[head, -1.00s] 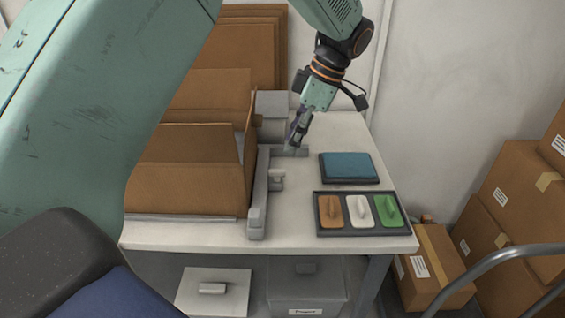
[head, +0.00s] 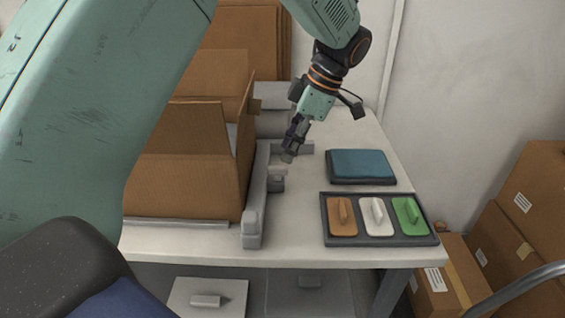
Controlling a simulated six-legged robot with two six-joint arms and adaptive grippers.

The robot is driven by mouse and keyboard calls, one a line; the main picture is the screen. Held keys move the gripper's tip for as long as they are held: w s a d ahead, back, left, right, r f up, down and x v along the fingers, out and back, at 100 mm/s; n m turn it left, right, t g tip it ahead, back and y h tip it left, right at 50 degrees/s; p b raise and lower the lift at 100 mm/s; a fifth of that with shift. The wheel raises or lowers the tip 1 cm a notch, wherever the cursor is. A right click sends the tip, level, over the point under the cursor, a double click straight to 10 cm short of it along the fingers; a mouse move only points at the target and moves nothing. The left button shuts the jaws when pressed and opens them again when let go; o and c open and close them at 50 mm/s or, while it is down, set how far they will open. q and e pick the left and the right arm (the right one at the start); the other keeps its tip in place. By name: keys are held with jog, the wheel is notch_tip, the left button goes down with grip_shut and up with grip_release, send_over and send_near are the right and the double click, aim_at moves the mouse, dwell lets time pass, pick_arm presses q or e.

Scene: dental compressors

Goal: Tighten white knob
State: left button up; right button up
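My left gripper (head: 288,156) points down over the grey fixture (head: 253,215) beside the open cardboard box. Its fingers look narrow and close together, but too small to tell whether they are open or shut. A white piece with a raised grip (head: 376,212) lies in the middle of a dark tray, well right of the gripper. My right gripper is not in view.
The dark tray (head: 380,241) also holds an orange piece (head: 342,218) and a green piece (head: 411,216). A blue pad (head: 361,166) lies behind it. The cardboard box (head: 185,180) stands left of the fixture. The white tabletop (head: 305,225) is clear between fixture and tray.

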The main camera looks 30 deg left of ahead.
aim_at(279, 167)
pick_arm(q)
jog(key=x, duration=0.3)
jog(key=b+x, duration=0.1)
jog(key=x, duration=0.1)
jog(key=shift+w+f, duration=0.1)
jog(key=shift+w, duration=0.25)
jog(key=shift+s, duration=0.3)
jog(key=shift+w, duration=0.25)
jog(key=c, duration=0.6)
grip_shut()
